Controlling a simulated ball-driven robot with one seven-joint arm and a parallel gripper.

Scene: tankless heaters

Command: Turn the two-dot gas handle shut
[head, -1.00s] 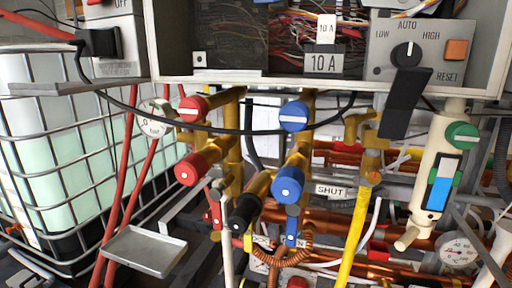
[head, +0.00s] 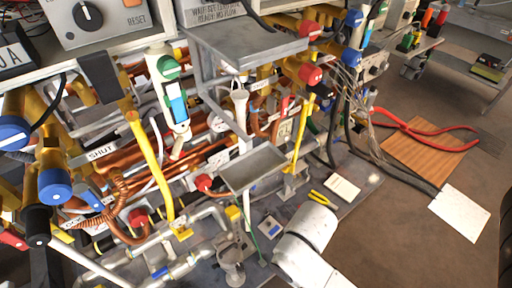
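Two long yellow handles show in the head view. The nearer yellow handle (head: 154,165) hangs from a brass valve at left of centre, slanting down to the right. A farther yellow handle (head: 299,142) hangs nearly upright below the second heater's pipes. I cannot make out any dots on either, so I cannot tell which is the two-dot one. A white rounded part at the bottom centre looks like my own arm. My gripper's fingers do not show.
A SHUT label (head: 101,152) sits left of the nearer yellow handle. A grey metal tray (head: 252,170) juts out between the two handles. The brown floor at lower right is mostly clear.

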